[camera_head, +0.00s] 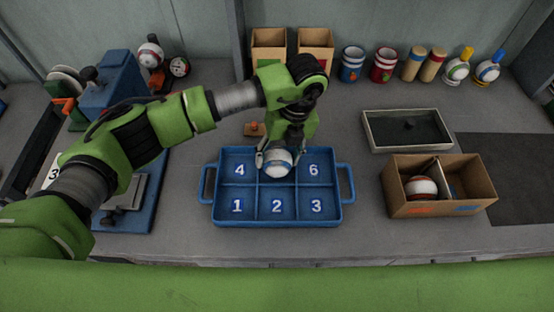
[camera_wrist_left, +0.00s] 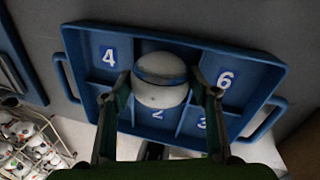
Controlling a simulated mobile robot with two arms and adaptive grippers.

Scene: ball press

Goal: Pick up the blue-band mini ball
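The blue-band mini ball (camera_head: 278,163) is white with a blue band. It is at the back middle compartment of the blue numbered tray (camera_head: 247,222), between the labels 4 and 6. My left gripper (camera_head: 276,157) reaches down over it. In the left wrist view the ball (camera_wrist_left: 160,82) sits between both fingers (camera_wrist_left: 162,84), which press close on its two sides. The ball hides the label of its compartment. Whether it is clear of the tray floor cannot be told. My right gripper is in neither view.
A cardboard box (camera_head: 440,200) at the right holds a red-banded ball (camera_head: 421,188). A grey tray (camera_head: 407,130) lies behind it. Cups and cylinders (camera_head: 383,65) line the back. A blue press (camera_head: 115,85) stands at the left, partly behind my arm.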

